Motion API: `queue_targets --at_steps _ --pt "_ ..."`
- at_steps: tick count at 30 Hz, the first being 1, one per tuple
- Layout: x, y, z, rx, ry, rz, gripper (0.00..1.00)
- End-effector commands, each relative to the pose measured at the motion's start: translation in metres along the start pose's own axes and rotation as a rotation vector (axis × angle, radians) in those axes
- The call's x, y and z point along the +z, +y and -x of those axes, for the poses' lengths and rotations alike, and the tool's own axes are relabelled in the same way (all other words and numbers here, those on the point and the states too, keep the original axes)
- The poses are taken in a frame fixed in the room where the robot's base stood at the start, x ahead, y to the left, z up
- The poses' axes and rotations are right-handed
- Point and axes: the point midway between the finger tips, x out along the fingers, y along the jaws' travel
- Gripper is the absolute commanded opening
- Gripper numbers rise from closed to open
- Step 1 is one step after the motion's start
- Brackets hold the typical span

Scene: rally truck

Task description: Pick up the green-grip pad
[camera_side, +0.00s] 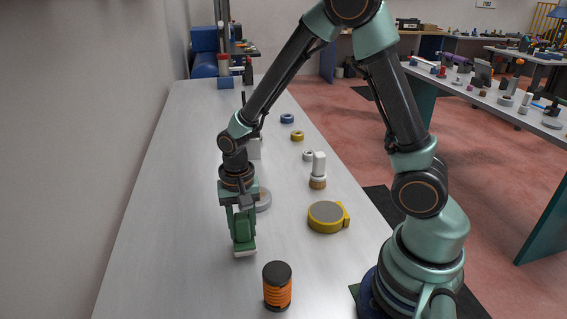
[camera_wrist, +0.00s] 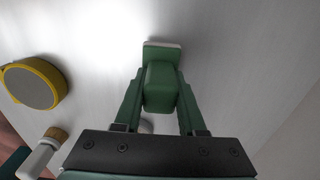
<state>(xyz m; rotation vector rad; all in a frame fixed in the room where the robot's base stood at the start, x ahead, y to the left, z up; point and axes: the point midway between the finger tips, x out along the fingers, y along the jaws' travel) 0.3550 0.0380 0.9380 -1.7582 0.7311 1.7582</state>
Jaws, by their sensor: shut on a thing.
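The green-grip pad (camera_side: 244,243) hangs below my gripper (camera_side: 238,215) in the side view, with its pale sole facing the table. It is upright, and I cannot tell whether the sole touches the table. In the wrist view, the pad (camera_wrist: 160,85) sits between the two green fingers of my gripper (camera_wrist: 160,90), which are shut on its grip. Its pale edge shows at the far end. The fingers partly hide its sides.
A yellow tape measure (camera_side: 326,216) lies to the right of my gripper, with a white-and-brown brush (camera_side: 318,172) behind it. An orange-and-black cylinder (camera_side: 277,286) stands in front. A grey disc (camera_side: 263,201) lies close behind the pad. The table's left side is clear.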

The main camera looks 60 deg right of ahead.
Motion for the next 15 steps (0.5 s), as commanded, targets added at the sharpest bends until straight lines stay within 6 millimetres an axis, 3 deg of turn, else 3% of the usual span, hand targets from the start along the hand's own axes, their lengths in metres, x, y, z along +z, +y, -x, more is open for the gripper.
queue_targets --at_steps 15 --pt "-0.001 -0.001 0.134 -0.006 0.005 0.000 0.00"
